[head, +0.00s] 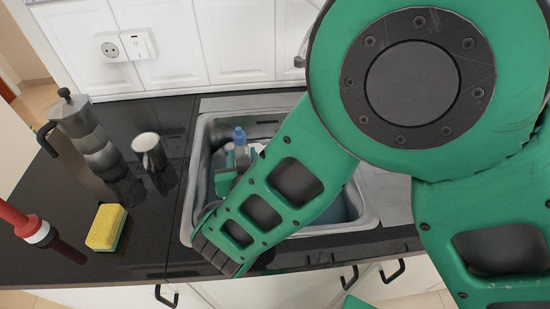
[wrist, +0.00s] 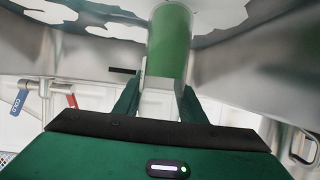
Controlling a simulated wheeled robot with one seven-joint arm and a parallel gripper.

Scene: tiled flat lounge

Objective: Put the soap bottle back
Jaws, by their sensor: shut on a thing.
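My own arm covers much of the sink, and the bottle's lower part is hidden. In the wrist view my gripper (wrist: 162,92) is shut on a green cylinder (wrist: 170,42), which appears to be the bottle's body. In the head view the fingers are mostly hidden behind my arm.
A moka pot (head: 91,140), a metal cup (head: 150,152), a yellow sponge (head: 106,228) and a red-handled thing (head: 28,224) stand or lie on the black counter (head: 150,236) left of the sink. The wrist view shows a tap with cold and red-marked handles (wrist: 45,92). The front-left counter has clear room.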

